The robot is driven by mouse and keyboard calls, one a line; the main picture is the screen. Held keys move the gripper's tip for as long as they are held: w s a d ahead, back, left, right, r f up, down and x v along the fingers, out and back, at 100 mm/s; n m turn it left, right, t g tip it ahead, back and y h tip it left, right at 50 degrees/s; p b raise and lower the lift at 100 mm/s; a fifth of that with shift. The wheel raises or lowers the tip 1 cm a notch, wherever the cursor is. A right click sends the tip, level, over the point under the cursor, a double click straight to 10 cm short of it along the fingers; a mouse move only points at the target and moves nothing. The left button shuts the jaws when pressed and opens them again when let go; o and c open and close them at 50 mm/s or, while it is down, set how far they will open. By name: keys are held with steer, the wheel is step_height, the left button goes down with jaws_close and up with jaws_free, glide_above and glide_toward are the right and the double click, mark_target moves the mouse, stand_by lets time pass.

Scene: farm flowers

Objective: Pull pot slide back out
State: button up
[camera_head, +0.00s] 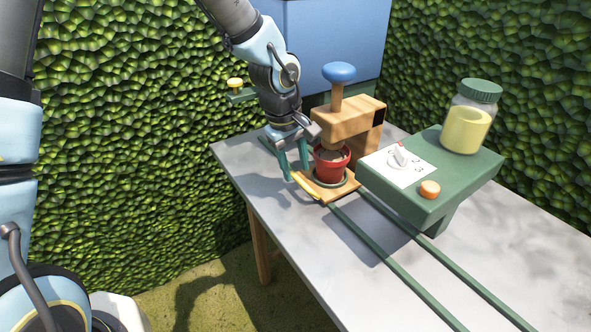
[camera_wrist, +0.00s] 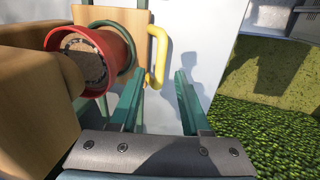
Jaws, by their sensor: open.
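The pot slide (camera_head: 344,190) is a wooden plate on green rails, with a green ring on it and a yellow handle (camera_head: 306,186) along its left edge. My gripper (camera_head: 294,175) is open and empty, pointing down just left of the pot. In the wrist view the yellow handle (camera_wrist: 157,57) lies ahead of the open fingers (camera_wrist: 160,88), nearer the left finger. I cannot tell whether any finger touches the handle.
Green rails (camera_head: 400,252) run toward the front right along the grey table (camera_head: 290,235). A green dispenser box (camera_head: 440,185) with an orange button and a yellow-filled jar (camera_head: 466,125) stands to the right. A blue box (camera_head: 335,45) and hedges are behind.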

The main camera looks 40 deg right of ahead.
steer(key=shift+d+f, duration=0.2)
steer(key=shift+f, duration=0.75)
jaws_close()
steer(key=shift+s, duration=0.1)
stand_by(0.7)
